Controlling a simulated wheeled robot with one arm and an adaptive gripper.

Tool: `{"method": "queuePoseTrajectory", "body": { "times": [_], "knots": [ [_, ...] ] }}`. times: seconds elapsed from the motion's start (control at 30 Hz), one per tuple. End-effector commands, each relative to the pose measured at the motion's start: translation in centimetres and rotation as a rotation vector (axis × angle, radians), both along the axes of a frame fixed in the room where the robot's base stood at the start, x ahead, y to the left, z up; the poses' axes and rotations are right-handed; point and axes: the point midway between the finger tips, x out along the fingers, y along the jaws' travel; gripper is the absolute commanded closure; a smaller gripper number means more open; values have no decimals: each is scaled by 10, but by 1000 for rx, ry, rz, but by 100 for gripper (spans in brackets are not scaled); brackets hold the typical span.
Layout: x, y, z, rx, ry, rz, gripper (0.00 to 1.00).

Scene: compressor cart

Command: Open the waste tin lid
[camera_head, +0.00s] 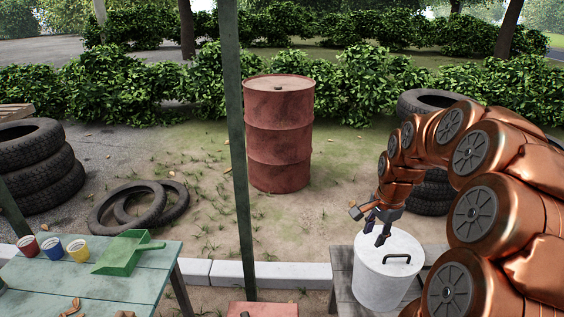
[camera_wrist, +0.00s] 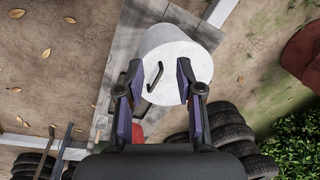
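The waste tin (camera_head: 375,288) is a pale grey-white cylinder standing on a grey wooden bench at the lower right of the head view. Its flat lid (camera_head: 375,258) is on and bears a black bar handle (camera_head: 397,259). My gripper (camera_head: 376,231) is above the far left part of the lid, fingers pointing down, and holds nothing. In the wrist view my gripper (camera_wrist: 160,68) is open, with the handle (camera_wrist: 154,77) showing between the two fingers. The lid (camera_wrist: 176,70) lies beyond the fingertips. I cannot tell how high the fingertips are above the lid.
A green table (camera_head: 60,290) at lower left holds a green dustpan (camera_head: 127,252) and red, blue and yellow-marked cups (camera_head: 52,248). A green post (camera_head: 238,150) stands mid-view. A rusty red barrel (camera_head: 279,135) and tyres (camera_head: 140,205) stand behind, beyond a kerb.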

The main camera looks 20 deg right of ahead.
Motion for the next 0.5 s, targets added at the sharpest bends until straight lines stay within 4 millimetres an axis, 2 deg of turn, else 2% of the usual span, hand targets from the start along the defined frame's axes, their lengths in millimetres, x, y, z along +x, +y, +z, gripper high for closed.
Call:
{"method": "queuePoseTrajectory", "body": {
  "times": [0.17, 0.27, 0.37, 0.5],
  "knots": [
    [-4, 13, 8, -3, 5, 49, 64],
    [-13, 39, 22, -5, 19, 152, 64],
    [-31, 75, 39, -14, 40, 302, 64],
    [-64, 121, 59, -22, 74, 521, 64]
  ]
}}
